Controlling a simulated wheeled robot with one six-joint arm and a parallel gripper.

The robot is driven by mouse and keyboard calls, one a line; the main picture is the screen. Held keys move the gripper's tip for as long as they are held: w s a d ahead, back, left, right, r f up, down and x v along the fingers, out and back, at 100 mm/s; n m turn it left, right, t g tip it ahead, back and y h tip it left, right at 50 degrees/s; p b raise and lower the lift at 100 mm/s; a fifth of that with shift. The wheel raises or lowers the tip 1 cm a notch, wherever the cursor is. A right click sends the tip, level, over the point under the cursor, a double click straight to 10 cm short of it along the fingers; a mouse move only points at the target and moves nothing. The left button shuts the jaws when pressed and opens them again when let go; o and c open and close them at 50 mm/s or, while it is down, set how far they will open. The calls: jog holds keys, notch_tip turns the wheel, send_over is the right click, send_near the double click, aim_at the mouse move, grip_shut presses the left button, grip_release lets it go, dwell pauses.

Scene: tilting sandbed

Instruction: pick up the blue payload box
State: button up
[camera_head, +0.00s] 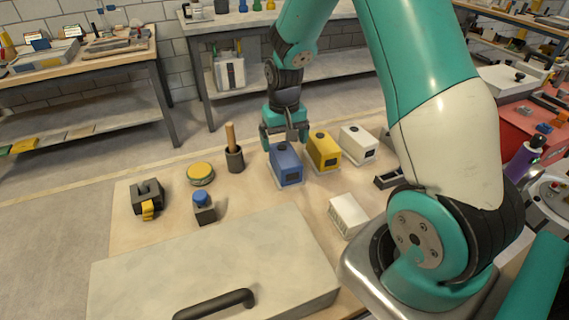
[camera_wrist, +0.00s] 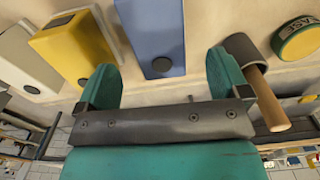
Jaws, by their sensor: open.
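The blue payload box (camera_head: 286,164) stands upright on the wooden table, left of the yellow box. It also shows in the wrist view (camera_wrist: 153,30), where its face with a round dark knob lies ahead, between the lines of my two fingers. My gripper (camera_head: 284,138) is open and empty. It is above and behind the blue box in the head view, close to its top. In the wrist view my gripper (camera_wrist: 163,85) has its two green fingers spread apart. I see nothing between the fingers, and I cannot tell whether they touch the box.
A yellow box (camera_head: 323,151) and a white box (camera_head: 358,144) stand to the right. A dark cup with a wooden handle (camera_head: 234,158) stands close on the left, near one finger in the wrist view. A yellow round tin (camera_head: 200,174) lies further left. A large pale case (camera_head: 215,265) fills the front.

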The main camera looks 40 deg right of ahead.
aim_at(285, 153)
notch_tip(285, 153, down, 8)
jog(key=shift+r+p, duration=0.25)
jog(key=shift+p, duration=0.3)
jog(key=c, duration=1.3)
jog(key=shift+r, duration=0.1)
